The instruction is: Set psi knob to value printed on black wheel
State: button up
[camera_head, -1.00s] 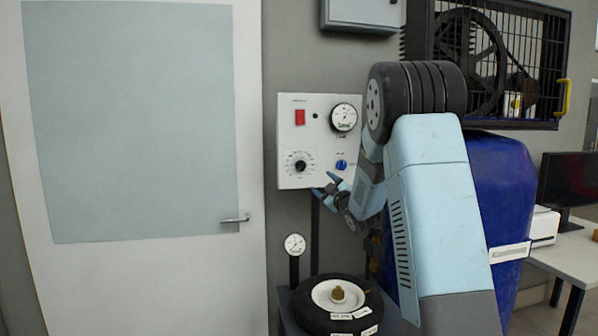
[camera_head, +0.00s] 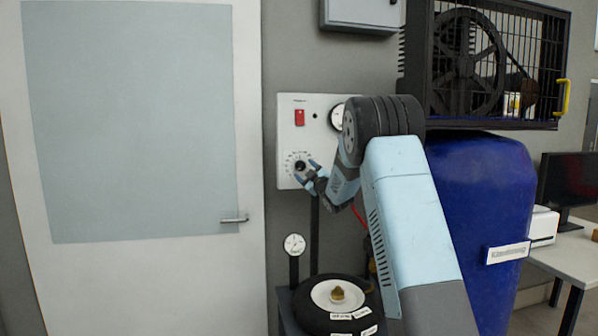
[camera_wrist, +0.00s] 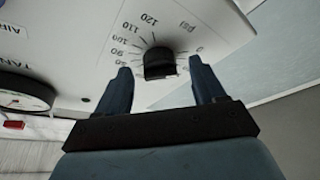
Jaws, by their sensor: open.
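The psi knob (camera_head: 300,166) is a black dial with a printed number scale on the white control panel (camera_head: 286,130). In the wrist view the knob (camera_wrist: 159,63) sits between and just beyond my open fingertips, with the scale and "psi" printed around it. My gripper (camera_head: 306,172) is at the knob in the head view; it also shows in the wrist view (camera_wrist: 158,70), open, one finger on each side, holding nothing. The black wheel (camera_head: 309,318) lies flat below the panel with a white hub and small white labels, too small to read.
A red switch (camera_head: 299,117) is above the knob. A gauge (camera_head: 337,117) is partly hidden by my arm; a gauge also shows in the wrist view (camera_wrist: 25,95). A small gauge (camera_head: 294,244) stands by the wheel. A door (camera_head: 140,270) is left, a blue tank (camera_head: 485,190) right.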

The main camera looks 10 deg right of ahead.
jog(key=shift+x, duration=0.9)
jog(key=shift+c, duration=0.5)
